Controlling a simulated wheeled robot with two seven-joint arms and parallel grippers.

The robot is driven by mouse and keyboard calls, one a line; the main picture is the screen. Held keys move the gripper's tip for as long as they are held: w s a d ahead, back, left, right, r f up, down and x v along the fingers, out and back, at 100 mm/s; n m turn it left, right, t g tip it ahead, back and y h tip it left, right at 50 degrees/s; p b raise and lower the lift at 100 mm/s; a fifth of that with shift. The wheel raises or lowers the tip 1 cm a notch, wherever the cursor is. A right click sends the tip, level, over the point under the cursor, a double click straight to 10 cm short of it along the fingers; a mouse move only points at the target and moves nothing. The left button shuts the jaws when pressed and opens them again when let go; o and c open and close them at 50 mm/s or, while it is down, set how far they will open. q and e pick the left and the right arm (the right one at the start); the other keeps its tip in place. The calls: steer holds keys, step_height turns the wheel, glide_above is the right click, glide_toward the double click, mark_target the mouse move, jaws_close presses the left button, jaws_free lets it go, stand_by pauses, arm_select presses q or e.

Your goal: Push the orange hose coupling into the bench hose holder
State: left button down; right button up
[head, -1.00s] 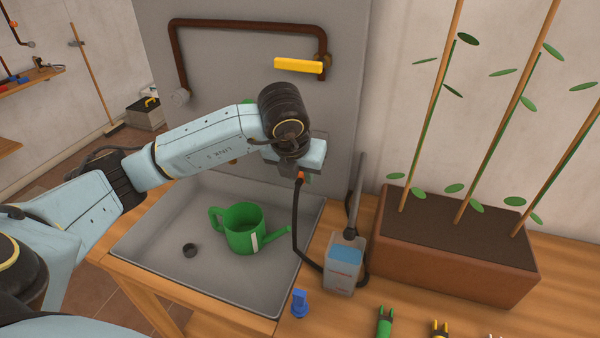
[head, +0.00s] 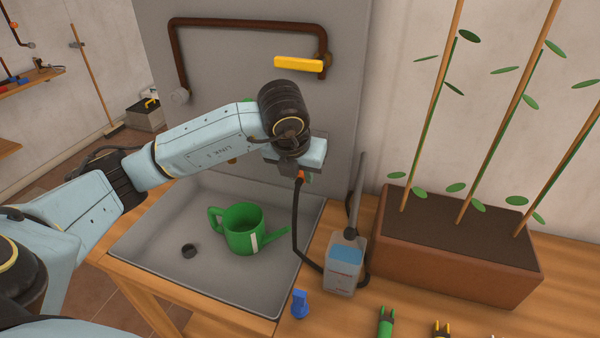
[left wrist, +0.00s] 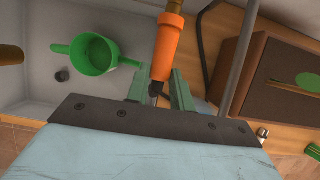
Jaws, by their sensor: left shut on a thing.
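The orange hose coupling (head: 300,175) shows just under my left gripper (head: 297,165), with the black hose (head: 295,222) hanging below it. In the left wrist view, the coupling (left wrist: 167,45) is a long orange cylinder, and its near end lies between the green fingers of my left gripper (left wrist: 158,88), which is shut on it. A small blue upright piece (head: 300,304) on the bench by the sink's right corner looks like the bench hose holder. It stands well below the coupling and apart from it. My right gripper is not in view.
A clear canister (head: 342,278) with blue liquid stands right of the sink (head: 160,230). A green watering can (head: 243,232) sits in the sink. A brown planter (head: 450,250) fills the bench's back right. A yellow-handled pipe (head: 298,64) is on the grey panel behind.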

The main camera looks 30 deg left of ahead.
arm_select(q)
steer(key=shift+w, duration=0.2)
steer(key=shift+w+a+b, duration=0.25)
steer(key=shift+w+b, duration=0.05)
steer(key=shift+w, duration=0.55)
steer(key=shift+w+a+b, duration=0.2)
steer(key=shift+w+b, duration=0.05)
steer(key=shift+w, duration=0.6)
steer(key=c, duration=1.1)
jaws_free()
steer(key=shift+c, duration=0.2)
steer(key=shift+r, duration=0.1)
steer(key=v, duration=1.3)
steer(key=shift+s, duration=0.15)
steer(key=shift+r+p, duration=0.15)
steer(key=shift+p, duration=0.15)
